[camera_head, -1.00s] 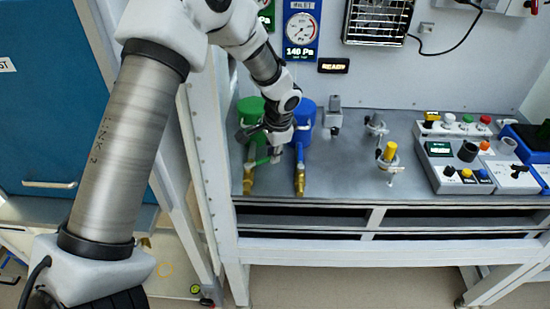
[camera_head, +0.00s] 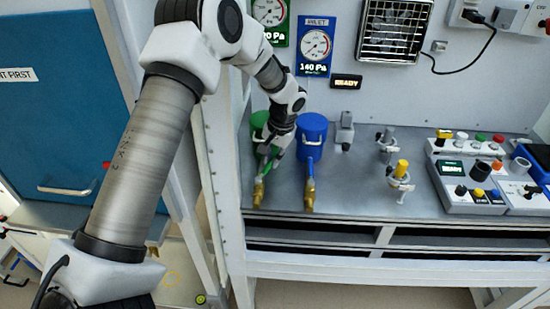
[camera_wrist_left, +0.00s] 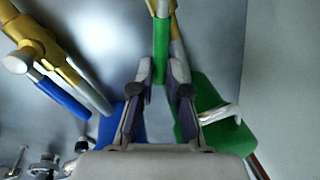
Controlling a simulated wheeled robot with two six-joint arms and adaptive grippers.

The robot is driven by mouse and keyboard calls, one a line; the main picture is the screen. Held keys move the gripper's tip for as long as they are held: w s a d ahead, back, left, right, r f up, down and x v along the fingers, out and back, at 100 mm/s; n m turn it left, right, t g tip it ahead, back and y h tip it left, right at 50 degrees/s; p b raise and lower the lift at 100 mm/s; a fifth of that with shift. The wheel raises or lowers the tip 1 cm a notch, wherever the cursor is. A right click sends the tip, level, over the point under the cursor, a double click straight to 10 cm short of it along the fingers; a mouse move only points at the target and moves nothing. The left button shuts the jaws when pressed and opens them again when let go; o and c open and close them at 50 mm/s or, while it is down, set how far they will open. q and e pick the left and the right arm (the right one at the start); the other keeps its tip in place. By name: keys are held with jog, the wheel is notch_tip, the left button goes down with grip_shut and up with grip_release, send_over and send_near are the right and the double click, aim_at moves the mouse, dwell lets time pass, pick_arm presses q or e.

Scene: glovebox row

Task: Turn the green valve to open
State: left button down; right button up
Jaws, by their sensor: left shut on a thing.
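The green valve has a green lever (camera_wrist_left: 160,48) and a brass body, whose end (camera_head: 258,192) shows at the bench's left front. My left gripper (camera_wrist_left: 163,82) is shut on the green lever, with a finger on each side of it. In the head view the left gripper (camera_head: 268,156) is seen from above, in front of the green canister (camera_head: 258,120), and partly hides the lever. The exact lever angle is hard to tell. My right gripper is not in view.
A blue canister (camera_head: 312,128) and its blue valve lever (camera_head: 310,172) stand close on the right. Clamp-like fittings (camera_head: 399,172) and a control panel (camera_head: 470,185) are farther right. Gauges (camera_head: 315,45) hang on the wall behind. A frame post (camera_head: 212,170) is close on the left.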

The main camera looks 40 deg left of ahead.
pick_arm(q)
jog(key=shift+s+f, duration=0.1)
jog(key=shift+f, duration=0.05)
jog(key=c, duration=1.2)
grip_release()
jog(key=shift+o, duration=0.2)
